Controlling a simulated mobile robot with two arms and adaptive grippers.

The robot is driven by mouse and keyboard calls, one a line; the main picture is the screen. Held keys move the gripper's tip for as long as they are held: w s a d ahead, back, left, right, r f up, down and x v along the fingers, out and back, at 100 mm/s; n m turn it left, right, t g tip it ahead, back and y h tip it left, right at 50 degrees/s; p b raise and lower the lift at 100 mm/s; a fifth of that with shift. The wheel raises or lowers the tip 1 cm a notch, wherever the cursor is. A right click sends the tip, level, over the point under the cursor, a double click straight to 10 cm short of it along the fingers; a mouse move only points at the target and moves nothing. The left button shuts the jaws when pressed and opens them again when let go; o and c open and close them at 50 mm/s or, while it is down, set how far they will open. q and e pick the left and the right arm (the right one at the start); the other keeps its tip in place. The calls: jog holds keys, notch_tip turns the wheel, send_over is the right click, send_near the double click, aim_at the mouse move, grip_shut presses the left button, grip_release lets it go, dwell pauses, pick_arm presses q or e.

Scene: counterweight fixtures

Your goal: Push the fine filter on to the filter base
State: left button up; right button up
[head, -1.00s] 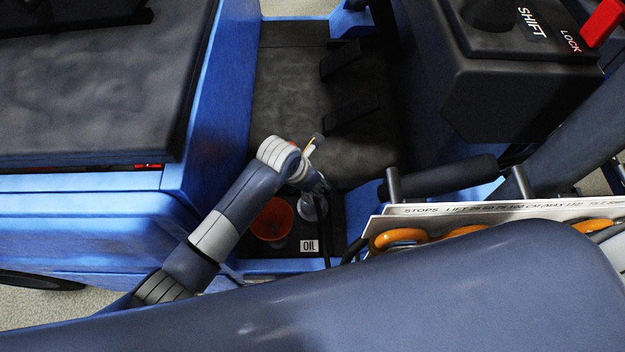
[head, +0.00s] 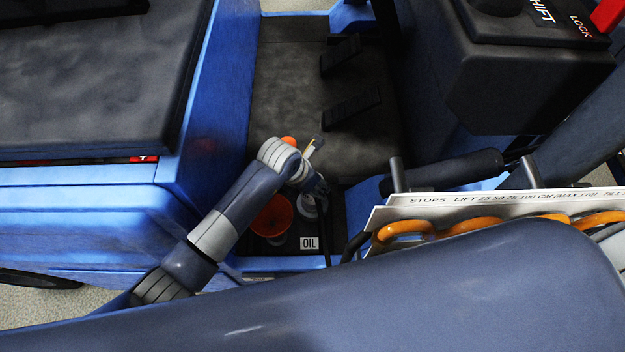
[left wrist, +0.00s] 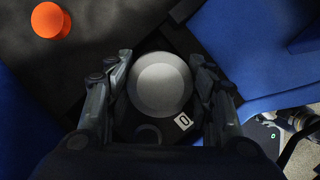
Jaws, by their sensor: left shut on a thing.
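The fine filter looks to be the pale grey round piece (left wrist: 160,83) in the middle of the left wrist view. My left gripper (left wrist: 160,72) has a finger on each side of it and is shut on it. In the head view the left gripper (head: 318,187) is low over the dark floor well, with a pale round piece (head: 308,208) partly visible just below it. I cannot tell whether that piece is the filter or the base. In the wrist view the filter hides what is under it, so its seating on the base cannot be seen. My right gripper is not in view.
An orange funnel-like cup (head: 272,217) stands left of the gripper, near an OIL label (head: 309,243). An orange round knob (left wrist: 48,20) is beyond the filter. Black pedals (head: 352,107) are above, and a white STOPS sign (head: 470,203) and orange coil (head: 400,233) are right.

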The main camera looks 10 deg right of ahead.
pick_arm(q)
jog(key=shift+f, duration=0.2)
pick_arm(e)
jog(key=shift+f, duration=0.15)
pick_arm(q)
jog(key=shift+f+b, duration=0.65)
jog(key=shift+f, duration=0.05)
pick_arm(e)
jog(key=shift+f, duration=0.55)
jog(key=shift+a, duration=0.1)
pick_arm(q)
jog(key=shift+f, duration=0.1)
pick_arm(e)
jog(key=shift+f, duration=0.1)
pick_arm(q)
jog(key=shift+f, duration=0.15)
jog(key=shift+f+b, duration=0.4)
jog(key=shift+b, duration=0.1)
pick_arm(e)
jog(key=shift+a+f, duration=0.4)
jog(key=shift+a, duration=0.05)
pick_arm(q)
jog(key=shift+f, duration=0.2)
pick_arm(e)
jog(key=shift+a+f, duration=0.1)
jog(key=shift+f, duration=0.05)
